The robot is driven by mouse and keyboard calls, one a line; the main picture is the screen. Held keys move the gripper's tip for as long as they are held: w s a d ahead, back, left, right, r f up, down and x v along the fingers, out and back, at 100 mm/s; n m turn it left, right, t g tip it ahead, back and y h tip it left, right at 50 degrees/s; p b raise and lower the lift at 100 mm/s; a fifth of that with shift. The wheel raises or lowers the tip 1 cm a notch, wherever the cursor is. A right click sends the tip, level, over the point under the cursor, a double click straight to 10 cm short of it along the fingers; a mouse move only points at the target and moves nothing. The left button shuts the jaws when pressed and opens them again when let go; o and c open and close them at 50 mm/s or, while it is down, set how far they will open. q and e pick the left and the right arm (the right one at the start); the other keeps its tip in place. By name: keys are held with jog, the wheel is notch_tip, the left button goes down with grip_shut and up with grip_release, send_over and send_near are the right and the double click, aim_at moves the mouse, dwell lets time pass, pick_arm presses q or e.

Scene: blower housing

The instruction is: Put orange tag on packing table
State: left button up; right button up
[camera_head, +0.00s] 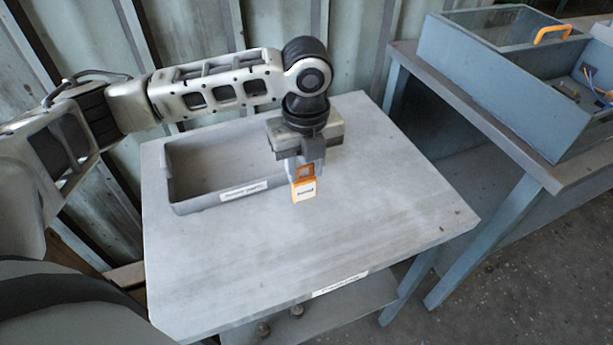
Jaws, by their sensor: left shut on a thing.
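The orange tag (304,190) has a pale label on its lower part. My left gripper (304,168) points down and is shut on the tag's upper end. The tag hangs over the grey table (330,240), just right of the grey tray. I cannot tell whether its lower edge touches the table top. A white label, too small to read, is on the table's front edge. My right gripper is not in view.
A grey open tray (190,208) with a white label sits at the table's back left and looks empty. A blue-grey bench (480,125) at the right carries a blue box (500,80) with an orange handle. The table's front and right are clear. A corrugated wall stands behind.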

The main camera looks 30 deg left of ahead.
aim_at(307, 179)
pick_arm(q)
jog(key=shift+w+f, duration=0.2)
jog(key=shift+f, duration=1.65)
jog(key=shift+f, duration=0.1)
jog(key=o, duration=1)
jog(key=shift+r, duration=0.3)
jog(key=r, duration=1.1)
jog(key=shift+s+d+r, duration=0.1)
jog(key=shift+d+r, duration=0.15)
jog(key=shift+r, duration=0.1)
